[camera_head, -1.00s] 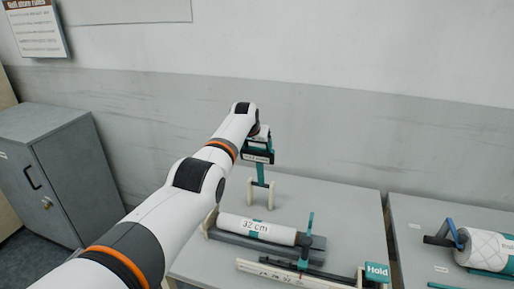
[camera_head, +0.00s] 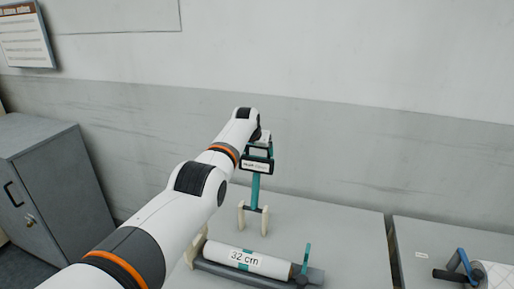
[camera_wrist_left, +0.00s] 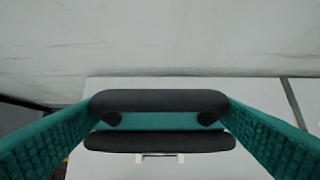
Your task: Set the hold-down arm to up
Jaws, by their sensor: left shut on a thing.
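The hold-down arm is a teal bar (camera_head: 256,190) standing nearly upright between two cream posts (camera_head: 241,218) on the grey table. At its top is a dark crossbar handle with a white label too small to read. The handle (camera_wrist_left: 160,101) fills the middle of the left wrist view. My left gripper (camera_head: 261,149) is at the top of the bar. Its teal ribbed fingers close on the two ends of the handle in the wrist view. My right gripper is not in view.
A white roll marked 32 cm (camera_head: 246,259) lies in a grey cradle in front of the posts, with a small teal lever (camera_head: 306,258) at its right. A second table (camera_head: 415,235) at right bears a blue lever (camera_head: 463,262) and another roll. A grey cabinet (camera_head: 60,190) stands left.

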